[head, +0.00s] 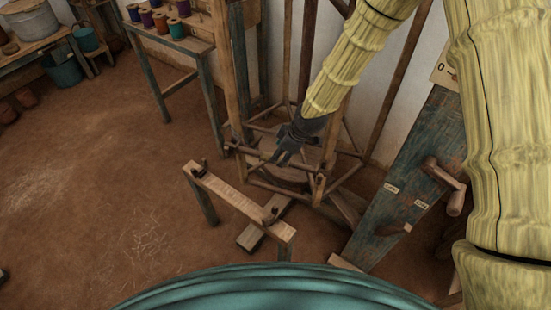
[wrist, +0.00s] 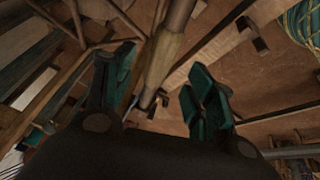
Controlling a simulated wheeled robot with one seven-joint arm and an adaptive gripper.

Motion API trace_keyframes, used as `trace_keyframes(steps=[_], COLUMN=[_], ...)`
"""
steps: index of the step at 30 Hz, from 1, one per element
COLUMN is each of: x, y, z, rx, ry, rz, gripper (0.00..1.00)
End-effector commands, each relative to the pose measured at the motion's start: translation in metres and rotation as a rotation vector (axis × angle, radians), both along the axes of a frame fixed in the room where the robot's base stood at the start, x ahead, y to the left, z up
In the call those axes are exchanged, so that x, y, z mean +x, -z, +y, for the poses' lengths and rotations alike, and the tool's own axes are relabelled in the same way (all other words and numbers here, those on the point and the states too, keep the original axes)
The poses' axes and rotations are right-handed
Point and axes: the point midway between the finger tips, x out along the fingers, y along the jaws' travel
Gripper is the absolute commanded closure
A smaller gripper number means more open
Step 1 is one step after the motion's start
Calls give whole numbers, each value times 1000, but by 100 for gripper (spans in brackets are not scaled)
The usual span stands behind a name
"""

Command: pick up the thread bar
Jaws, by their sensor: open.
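The thread bar (wrist: 166,50) is a round wooden bar with a paler middle length. In the wrist view it runs between the two fingers of my gripper (wrist: 162,82), with gaps visible on both sides. In the head view the thread bar (head: 250,154) lies across the near side of a wooden frame. My dark gripper (head: 286,155) is over its middle, with the fingers pointing down. The gripper is open and hides part of the bar.
A low wooden rail (head: 230,194) with dark brackets stands just in front of the frame. A blue board (head: 395,200) with a crank handle (head: 446,186) leans at right. A table (head: 170,45) with several spools stands behind left. The earth floor (head: 80,190) at left is mostly clear.

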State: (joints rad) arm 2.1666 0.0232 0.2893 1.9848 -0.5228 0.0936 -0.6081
Motion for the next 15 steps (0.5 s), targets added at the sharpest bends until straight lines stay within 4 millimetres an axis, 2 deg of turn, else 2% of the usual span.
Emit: trace_keyframes(steps=[9,15], x=[7,10], y=[30,41], z=[11,14], rx=[0,1], ry=[-1,-1], rz=[3,2], gripper=[45,45])
